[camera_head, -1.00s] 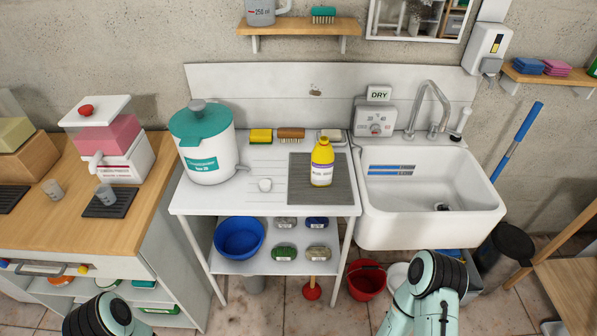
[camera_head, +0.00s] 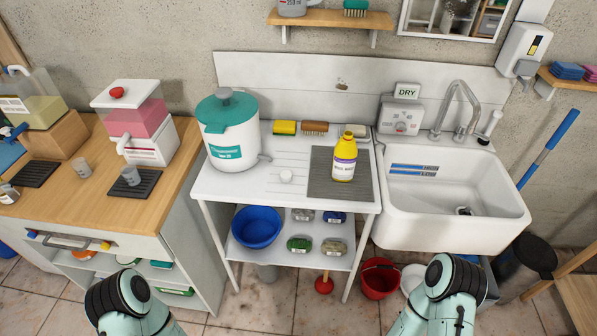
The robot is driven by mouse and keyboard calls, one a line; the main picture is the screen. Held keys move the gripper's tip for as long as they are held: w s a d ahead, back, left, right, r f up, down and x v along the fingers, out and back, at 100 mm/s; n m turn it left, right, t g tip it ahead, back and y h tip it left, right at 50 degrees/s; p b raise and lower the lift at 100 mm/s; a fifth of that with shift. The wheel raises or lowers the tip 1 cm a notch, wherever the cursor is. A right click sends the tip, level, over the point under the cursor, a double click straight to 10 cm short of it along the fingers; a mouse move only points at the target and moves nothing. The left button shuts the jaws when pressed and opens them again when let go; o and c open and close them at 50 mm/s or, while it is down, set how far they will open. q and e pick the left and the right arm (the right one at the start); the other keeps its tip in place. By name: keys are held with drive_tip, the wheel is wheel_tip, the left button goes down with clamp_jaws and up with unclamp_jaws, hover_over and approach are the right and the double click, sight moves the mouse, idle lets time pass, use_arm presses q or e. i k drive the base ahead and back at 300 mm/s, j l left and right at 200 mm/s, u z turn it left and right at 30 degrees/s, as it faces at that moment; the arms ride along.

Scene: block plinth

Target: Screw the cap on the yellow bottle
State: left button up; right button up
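The yellow bottle (camera_head: 344,158) stands upright on the dark grey mat (camera_head: 322,184) on the white drainboard table. It has a white label and a yellow top whose mouth is too small to make out clearly. My two arms show at the bottom edge, well short of the table. Both grippers are outside the picture.
A teal-lidded white container (camera_head: 228,130) stands left of the white piece. A sponge (camera_head: 284,128) and brushes line the back of the drainboard. The sink (camera_head: 450,215) adjoins on the right, a wooden counter (camera_head: 75,215) on the left. A red bucket (camera_head: 380,280) stands on the floor.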

sight(346, 150)
drive_tip(key=i+l+u, duration=0.15)
drive_tip(key=u, duration=0.25)
drive_tip(key=i+l+u, duration=0.2)
drive_tip(key=u, duration=0.25)
